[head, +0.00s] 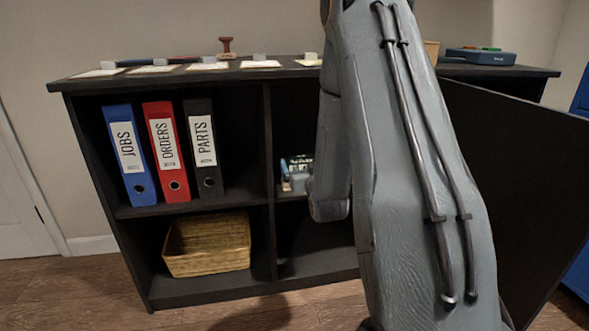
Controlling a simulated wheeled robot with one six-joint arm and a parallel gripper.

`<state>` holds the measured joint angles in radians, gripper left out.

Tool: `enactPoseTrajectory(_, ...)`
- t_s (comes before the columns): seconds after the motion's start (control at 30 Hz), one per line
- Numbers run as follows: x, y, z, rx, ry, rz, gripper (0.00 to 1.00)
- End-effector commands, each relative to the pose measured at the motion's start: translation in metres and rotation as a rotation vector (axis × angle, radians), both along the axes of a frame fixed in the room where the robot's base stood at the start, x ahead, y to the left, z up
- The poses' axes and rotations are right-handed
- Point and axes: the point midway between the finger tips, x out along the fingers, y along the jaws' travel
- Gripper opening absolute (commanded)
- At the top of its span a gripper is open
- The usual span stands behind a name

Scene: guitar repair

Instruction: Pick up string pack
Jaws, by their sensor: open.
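A small pack with a dark and pale printed face (301,164) is in the upper right compartment of the black cabinet, and it may be the string pack. Its lettering is too small to read.
The black cabinet (269,150) holds blue (129,155), red (167,152) and black (203,150) binders above a wicker basket (207,245). A black door panel (530,170) stands open at right.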

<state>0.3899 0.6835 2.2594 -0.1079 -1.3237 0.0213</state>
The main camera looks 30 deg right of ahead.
Motion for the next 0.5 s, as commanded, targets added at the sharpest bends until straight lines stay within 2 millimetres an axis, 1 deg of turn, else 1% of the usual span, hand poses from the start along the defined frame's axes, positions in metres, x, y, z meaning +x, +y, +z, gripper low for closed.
enactPoseTrajectory(0.3, 0.030, -0.001, -0.003, 0.000, -0.002, 0.010, 0.94)
enactPoseTrajectory(0.37, 0.036, -0.003, -0.005, 0.000, -0.001, 0.010, 0.94)
enactPoseTrajectory(0.5, 0.054, -0.011, -0.009, 0.000, -0.002, 0.008, 0.94)
